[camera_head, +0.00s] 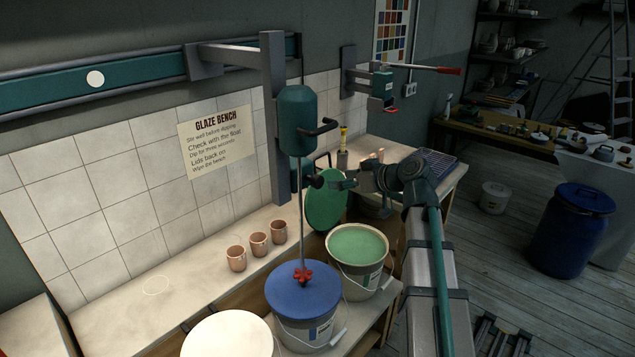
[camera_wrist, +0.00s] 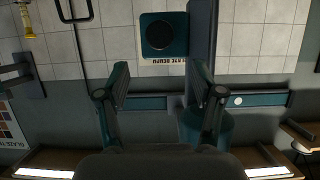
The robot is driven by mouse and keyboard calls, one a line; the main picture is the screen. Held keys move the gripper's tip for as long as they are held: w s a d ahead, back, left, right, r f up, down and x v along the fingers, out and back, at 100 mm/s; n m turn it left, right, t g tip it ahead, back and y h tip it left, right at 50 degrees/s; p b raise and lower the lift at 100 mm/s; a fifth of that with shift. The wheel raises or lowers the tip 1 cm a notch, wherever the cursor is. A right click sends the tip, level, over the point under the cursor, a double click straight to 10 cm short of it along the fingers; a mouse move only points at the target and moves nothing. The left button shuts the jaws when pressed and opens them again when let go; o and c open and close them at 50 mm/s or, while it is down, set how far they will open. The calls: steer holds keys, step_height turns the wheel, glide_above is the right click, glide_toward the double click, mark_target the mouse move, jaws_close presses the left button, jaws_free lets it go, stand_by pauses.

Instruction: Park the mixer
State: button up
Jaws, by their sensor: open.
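The mixer (camera_head: 297,120) hangs from a grey upright (camera_head: 272,110) on the teal wall rail (camera_head: 110,78). It has a teal motor body, a black side handle (camera_head: 322,128) and a thin shaft. Its red paddle (camera_head: 303,275) shows over the blue-topped bucket (camera_head: 318,329); I cannot tell whether it touches the blue surface. A dark round knob (camera_head: 316,182) juts out low on the upright. A round black knob on a teal block (camera_wrist: 161,35) shows ahead in the wrist view. My gripper (camera_head: 342,182) is open and empty, just right of the low knob, with its fingers (camera_wrist: 163,78) apart.
A green-topped bucket (camera_head: 357,246) stands right of the blue one, with a green disc (camera_head: 325,208) leaning behind. A white round top (camera_head: 228,336) is at the front. Copper-coloured cups (camera_head: 258,244) stand on the bench. A wall bracket with a red-tipped lever (camera_head: 440,70) is at upper right.

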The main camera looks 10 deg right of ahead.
mark_target(320, 179)
steer(key=p+x, duration=0.3)
steer(key=x, duration=0.6)
steer(key=shift+w+a, duration=0.15)
steer(key=shift+w, duration=0.05)
steer(key=shift+w+a+f, duration=0.3)
steer(key=shift+w+f, duration=0.05)
steer(key=shift+w, duration=0.05)
steer(key=shift+c, duration=0.3)
jaws_close()
